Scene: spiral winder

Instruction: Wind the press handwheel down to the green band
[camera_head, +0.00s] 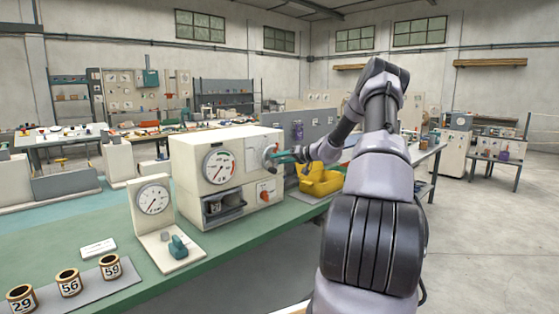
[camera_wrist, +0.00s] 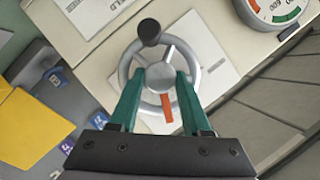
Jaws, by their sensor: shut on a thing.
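The press (camera_head: 185,150) is a cream box on the green bench, with a round dial (camera_head: 219,167) and an orange-red knob on its front. The grey handwheel (camera_head: 269,157) is on its right side, partly hidden by my gripper (camera_head: 288,156). In the wrist view, the handwheel (camera_wrist: 193,91) has a black knob at the upper left of its rim and an orange pointer below its hub. My gripper (camera_wrist: 160,78) has its green fingers closed on either side of the hub. A dial (camera_wrist: 275,8) with green and red arcs is cut off at the top right; its needle is not readable.
A smaller gauge stand (camera_head: 153,200) and several numbered cups (camera_head: 68,283) stand on the bench to the left. A yellow bin (camera_head: 320,180) sits right of the press, close to my arm. Open floor lies to the right.

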